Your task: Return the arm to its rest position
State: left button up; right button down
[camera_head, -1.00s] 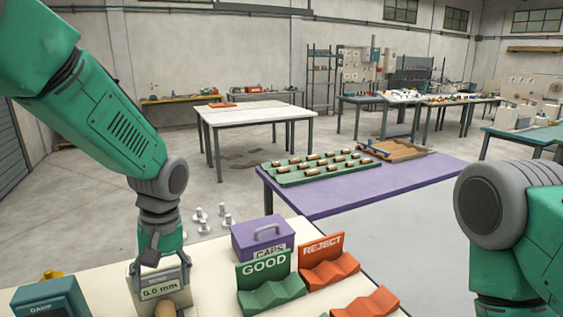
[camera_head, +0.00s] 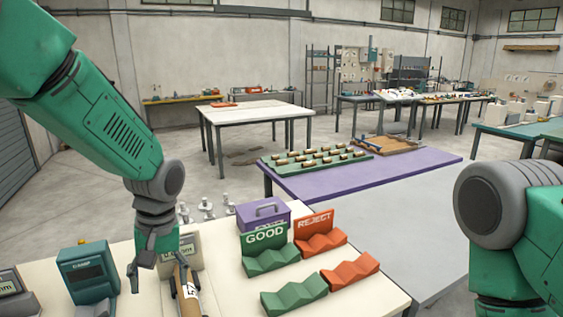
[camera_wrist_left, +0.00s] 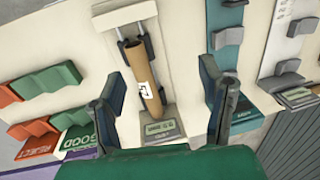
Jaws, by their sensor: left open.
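My left gripper (camera_head: 153,272) hangs from the green left arm over the bench in the head view. Its two fingers are spread wide with nothing gripped. In the left wrist view the fingers stand apart on both sides of a brown cardboard tube (camera_wrist_left: 148,82) with a white label, which lies in a gauge with a small display. The tube also shows in the head view (camera_head: 182,297), just right of the gripper. The gauge display (camera_head: 180,252) is partly hidden by the gripper. My right arm enters at the right edge; its gripper is out of view.
A teal DAMP meter (camera_head: 88,272) stands left of the gripper. Green GOOD racks (camera_head: 270,262) and orange REJECT racks (camera_head: 350,271) stand to the right. A purple box (camera_head: 262,213) stands behind. A purple table (camera_head: 400,174) holds a green tray of several tubes.

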pick_arm(q)
jog(key=s+a+f, duration=0.1)
jog(key=s+f, duration=0.2)
jog(key=f, duration=0.3)
jog(key=s+a+f+m+h, duration=0.1)
jog(key=s+f, duration=0.3)
jog(key=f, duration=0.2)
jog(key=s+a+f+m, duration=0.1)
jog(key=s+a+f, duration=0.1)
jog(key=s+f, duration=0.2)
notch_tip(320, 180, down, 3)
jog(key=shift+r+h, duration=0.1)
jog(key=shift+h, duration=0.2)
jog(key=s+a+f+m, duration=0.15)
jog(key=s+f, duration=0.25)
jog(key=s, duration=0.7)
jog(key=s+a+f+m, duration=0.15)
jog(key=s+f, duration=0.25)
jog(key=s, duration=0.6)
jog(key=w+f+t+b, duration=0.1)
jog(key=w+f+b, duration=0.2)
jog(key=f+b, duration=1.2)
jog(key=shift+d+f+m+b, duration=0.2)
jog(key=shift+d+m+b, duration=0.2)
pick_arm(e)
notch_tip(320, 180, down, 16)
jog(key=shift+w+a+r, duration=0.15)
jog(key=shift+w+a, duration=0.05)
jog(key=shift+a, duration=0.15)
